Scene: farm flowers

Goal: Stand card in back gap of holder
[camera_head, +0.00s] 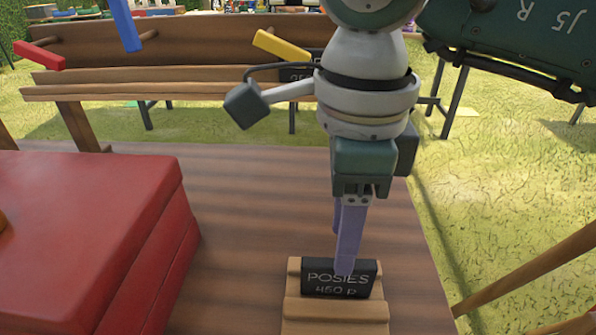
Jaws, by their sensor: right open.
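A black card (328,284) with "POSIES" and "450 P" in chalk-like white letters stands nearly upright in the wooden holder (334,312). Its lower edge sits in the holder's back gap, between the back rail and the ridge in front of it. My right gripper (345,268) points straight down at the card, its purple fingers seen almost edge-on. The fingers are open, and their tips overlap the card's upper edge in the picture. I cannot tell whether a finger touches the card. My left gripper is not in view.
The holder stands on a brown wooden table (250,215), near its right edge. A big red box (85,225) fills the table's left side. Bare tabletop lies between box and holder. A wooden bench (190,90) stands behind, with red, blue and yellow bars in front of it in the picture.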

